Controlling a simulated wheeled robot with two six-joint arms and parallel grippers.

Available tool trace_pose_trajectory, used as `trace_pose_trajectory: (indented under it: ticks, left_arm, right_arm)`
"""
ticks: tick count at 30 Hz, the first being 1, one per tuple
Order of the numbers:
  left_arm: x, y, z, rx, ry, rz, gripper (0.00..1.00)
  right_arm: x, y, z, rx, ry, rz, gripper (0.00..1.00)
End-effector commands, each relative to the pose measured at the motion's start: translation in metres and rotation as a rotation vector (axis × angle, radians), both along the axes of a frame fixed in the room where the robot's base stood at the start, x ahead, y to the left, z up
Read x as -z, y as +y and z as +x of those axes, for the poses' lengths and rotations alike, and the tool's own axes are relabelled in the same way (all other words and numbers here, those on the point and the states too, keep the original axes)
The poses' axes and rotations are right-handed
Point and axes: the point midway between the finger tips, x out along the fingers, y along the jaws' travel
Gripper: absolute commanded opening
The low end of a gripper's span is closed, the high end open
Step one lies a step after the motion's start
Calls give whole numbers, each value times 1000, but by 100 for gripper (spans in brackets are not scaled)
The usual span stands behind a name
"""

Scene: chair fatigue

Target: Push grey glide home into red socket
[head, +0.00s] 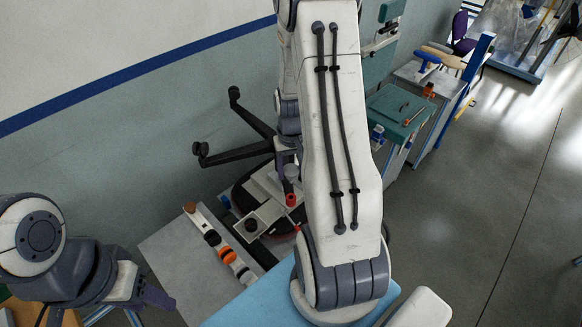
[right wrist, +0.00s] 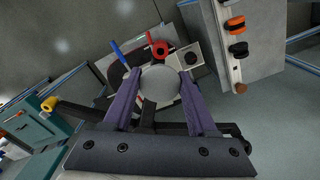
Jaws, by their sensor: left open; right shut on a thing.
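The grey glide (right wrist: 160,86) is a round grey disc in the right wrist view. My right gripper (right wrist: 162,92) is shut on it, with one purple finger on each side. In the head view my right gripper (head: 287,160) is largely hidden behind my arm, with the grey glide (head: 291,172) just below it. The red socket (right wrist: 160,48) shows as a red ring just beyond the glide in the wrist view. In the head view the red socket (head: 291,200) is below the glide, with a visible gap between. My left gripper (head: 155,297) is open and empty at the lower left.
A black chair base (head: 240,152) extends left of the socket. A blue rod (right wrist: 120,52) stands near the socket. A green-topped cart (head: 397,110) is behind; open floor lies right.

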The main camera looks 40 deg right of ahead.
Motion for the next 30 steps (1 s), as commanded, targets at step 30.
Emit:
trace_pose_trajectory:
  ticks: [30]
  left_arm:
    - [45,0,0,4,0,0,50]
  right_arm:
    - [59,1,-1,14,0,0,9]
